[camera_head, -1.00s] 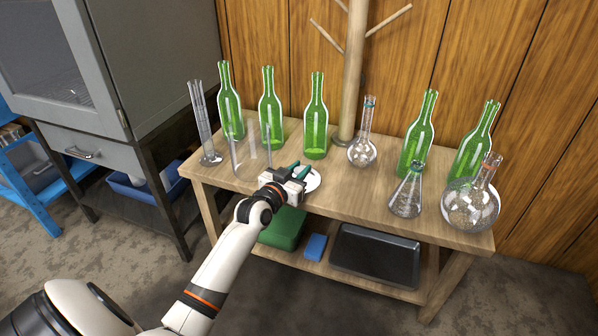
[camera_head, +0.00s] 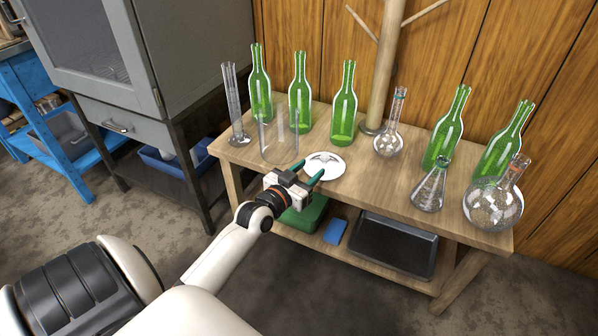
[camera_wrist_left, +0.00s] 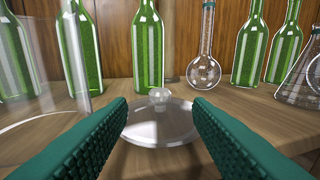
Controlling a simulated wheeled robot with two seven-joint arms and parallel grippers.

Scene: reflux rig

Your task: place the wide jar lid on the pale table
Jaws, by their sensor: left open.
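The wide jar lid (camera_head: 325,164) is a pale round disc with a small knob. It lies flat near the front edge of the wooden table (camera_head: 385,189). In the left wrist view the lid (camera_wrist_left: 160,127) lies ahead, with its knob in line with the gap between the fingers. My left gripper (camera_head: 307,175) has green fingers spread apart, empty, just in front of the lid at the table's front edge. The fingers also show large in the left wrist view (camera_wrist_left: 160,140). My right gripper is not in view.
A clear wide glass jar (camera_head: 279,142) stands just left of the lid. A green bottle (camera_head: 343,110) stands behind the lid, and a round flask (camera_head: 389,140) is behind to the right. A lower shelf holds a black tray (camera_head: 394,247).

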